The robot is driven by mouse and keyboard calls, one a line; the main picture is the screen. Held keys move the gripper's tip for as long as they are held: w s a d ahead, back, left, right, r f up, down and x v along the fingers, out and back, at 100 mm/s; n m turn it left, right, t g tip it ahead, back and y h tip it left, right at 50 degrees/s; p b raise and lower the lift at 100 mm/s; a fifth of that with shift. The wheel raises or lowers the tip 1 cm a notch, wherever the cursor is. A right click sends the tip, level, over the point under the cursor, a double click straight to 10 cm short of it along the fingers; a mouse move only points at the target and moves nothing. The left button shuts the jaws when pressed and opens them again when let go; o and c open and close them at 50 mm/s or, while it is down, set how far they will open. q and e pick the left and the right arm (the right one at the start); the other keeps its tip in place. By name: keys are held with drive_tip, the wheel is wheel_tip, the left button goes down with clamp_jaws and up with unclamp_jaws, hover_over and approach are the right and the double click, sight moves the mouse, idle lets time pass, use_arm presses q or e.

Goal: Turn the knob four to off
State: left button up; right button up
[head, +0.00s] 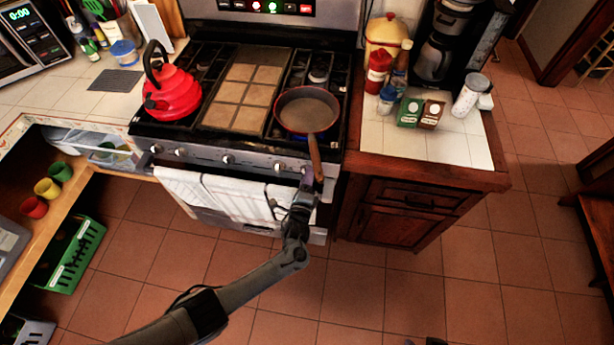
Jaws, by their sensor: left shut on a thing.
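The stove (200,165) has a row of silver knobs along its front panel. Knobs show at the left (156,148), in the middle (228,159) and right of the middle (279,167). My left gripper (304,181) is at the right end of this row, below the pan handle, and is shut on a stove knob. The gripper and the handle hide most of that knob, so its angle cannot be told. A frying pan (306,108) sits on the front right burner, with a small bluish glow under its edge.
The pan's wooden handle (315,157) juts out over the front panel beside my gripper. White towels (235,196) hang on the oven door rail to the left. A red kettle (172,92) stands on the left burners. The floor in front is clear.

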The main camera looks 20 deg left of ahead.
use_arm(q)
drive_tip(key=m+p, duration=0.1)
drive_tip(key=m, duration=0.4)
drive_tip(key=shift+f, duration=0.1)
drive_tip(key=shift+m, duration=0.4)
drive_tip(key=o, duration=1.1)
drive_tip(key=shift+c, duration=0.2)
drive_tip(key=shift+s+p, duration=0.35)
drive_tip(key=shift+s, duration=0.15)
drive_tip(key=s+d+p, duration=0.1)
drive_tip(key=s+p, duration=0.2)
drive_tip(key=s, duration=0.6)
drive_tip(key=shift+s+d, duration=0.35)
drive_tip(key=shift+d, duration=0.05)
drive_tip(key=shift+f, duration=0.1)
